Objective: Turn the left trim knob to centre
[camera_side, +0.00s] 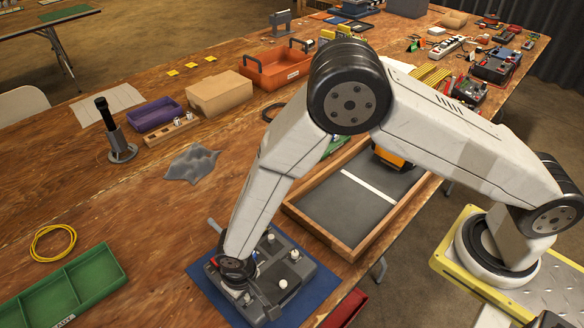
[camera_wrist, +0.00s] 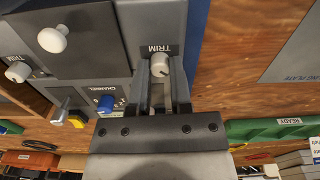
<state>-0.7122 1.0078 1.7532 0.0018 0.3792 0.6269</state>
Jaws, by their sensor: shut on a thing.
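The grey transmitter (camera_side: 300,272) lies on a blue mat (camera_side: 325,284) near the table's front edge. In the wrist view its panel shows upside down, with two knobs labelled TRIM. My gripper (camera_wrist: 161,80) is shut on the white trim knob (camera_wrist: 160,65), one finger on each side. Read upright, this is the left trim knob. The other trim knob (camera_wrist: 18,72) stands apart at the picture's left. The knob's pointer mark is too small to read. In the side view my wrist hides the fingertips and the held knob.
Close to the held knob are a blue CHANNEL knob (camera_wrist: 106,103) and a metal toggle (camera_wrist: 66,104). A white-tipped stick (camera_wrist: 52,39) stands up from the panel. A wooden-framed tray (camera_side: 345,228) lies behind the transmitter, and a green divided tray (camera_side: 62,292) lies to the left.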

